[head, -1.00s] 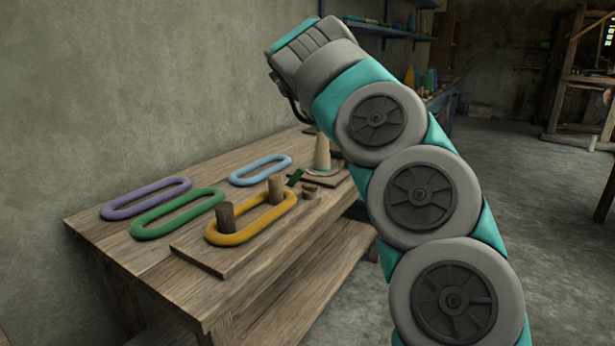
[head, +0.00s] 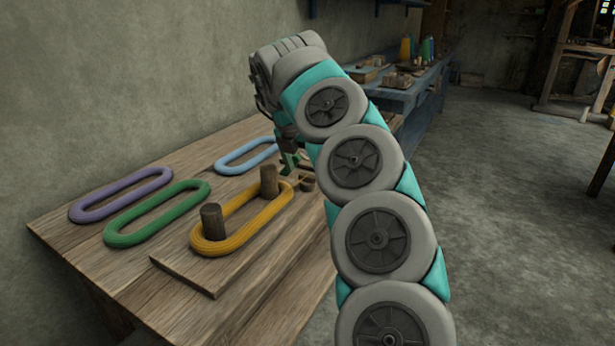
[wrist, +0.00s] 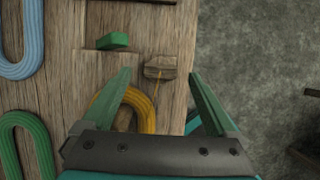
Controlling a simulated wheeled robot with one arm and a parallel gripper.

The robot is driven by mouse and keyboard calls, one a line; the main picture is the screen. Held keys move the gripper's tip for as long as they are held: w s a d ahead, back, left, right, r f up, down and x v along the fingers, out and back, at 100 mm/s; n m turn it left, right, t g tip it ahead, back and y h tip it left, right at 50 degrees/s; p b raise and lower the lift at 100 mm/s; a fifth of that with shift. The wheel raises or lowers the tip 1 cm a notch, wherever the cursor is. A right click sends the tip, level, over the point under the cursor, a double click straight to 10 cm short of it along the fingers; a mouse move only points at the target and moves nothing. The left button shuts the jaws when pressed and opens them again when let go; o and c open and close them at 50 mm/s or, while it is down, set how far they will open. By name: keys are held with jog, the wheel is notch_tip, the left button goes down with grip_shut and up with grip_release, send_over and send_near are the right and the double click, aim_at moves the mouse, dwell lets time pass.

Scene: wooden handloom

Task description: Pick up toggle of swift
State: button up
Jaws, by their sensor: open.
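The toggle (wrist: 160,68) is a small wooden piece with a thin yellow thread on it. In the wrist view it lies near the right edge of the wooden surface, lined up between my fingertips. It also shows in the head view (head: 307,184), just right of the yellow skein's far end. The swift is a board (head: 192,273) with two wooden pegs (head: 213,222) inside a yellow skein (head: 228,243). My gripper (wrist: 161,75) is open and empty, with green fingers spread wider than the toggle. I cannot tell its exact height above the toggle.
A green block (wrist: 113,40) lies just left of the toggle. Blue (head: 247,155), green (head: 158,212) and purple (head: 120,194) skeins lie on the table (head: 120,262) to the left. Open floor (head: 510,220) is on the right.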

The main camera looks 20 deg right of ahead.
jog(key=shift+x, duration=1.05)
jog(key=c, duration=1.4)
jog(key=shift+r, duration=0.15)
